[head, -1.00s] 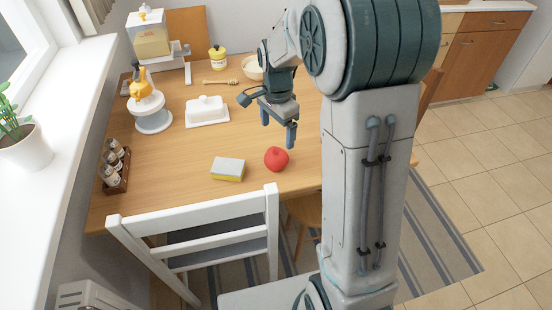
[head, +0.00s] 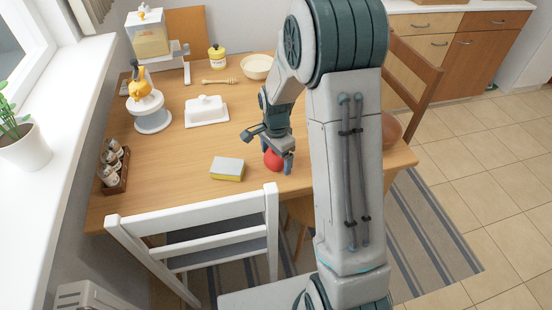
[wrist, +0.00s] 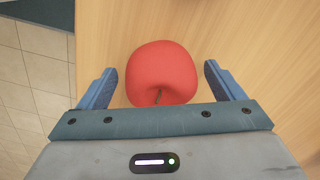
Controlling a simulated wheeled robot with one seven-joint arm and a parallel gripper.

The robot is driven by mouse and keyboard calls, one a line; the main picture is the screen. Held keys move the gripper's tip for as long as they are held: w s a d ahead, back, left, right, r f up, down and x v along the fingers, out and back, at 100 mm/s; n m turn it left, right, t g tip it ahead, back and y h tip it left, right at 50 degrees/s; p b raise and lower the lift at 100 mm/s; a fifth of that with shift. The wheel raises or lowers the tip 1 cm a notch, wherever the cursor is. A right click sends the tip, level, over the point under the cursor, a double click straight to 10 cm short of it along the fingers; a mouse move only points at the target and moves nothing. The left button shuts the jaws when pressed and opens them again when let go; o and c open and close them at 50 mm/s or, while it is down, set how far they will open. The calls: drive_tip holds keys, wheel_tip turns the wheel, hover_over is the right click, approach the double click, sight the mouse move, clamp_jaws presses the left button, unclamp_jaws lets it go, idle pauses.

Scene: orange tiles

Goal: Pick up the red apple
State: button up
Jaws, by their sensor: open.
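The red apple (head: 272,161) stands on the wooden table near its front edge, partly hidden behind my gripper (head: 276,161) in the head view. In the wrist view the apple (wrist: 162,75) lies between the two blue fingers of my gripper (wrist: 160,82), stem toward the palm. The gripper is open, with a gap between the apple and each finger. From these views I cannot tell the exact height of the fingertips against the apple.
A yellow and grey sponge (head: 228,168) lies just left of the apple. A white butter dish (head: 207,111), a honey dipper (head: 220,81) and a bowl (head: 257,66) are farther back. A white chair (head: 200,235) stands at the front edge. A brown bowl (head: 392,131) is at the right.

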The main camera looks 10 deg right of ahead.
drive_tip(key=c, duration=1.1)
drive_tip(key=shift+c, duration=0.2)
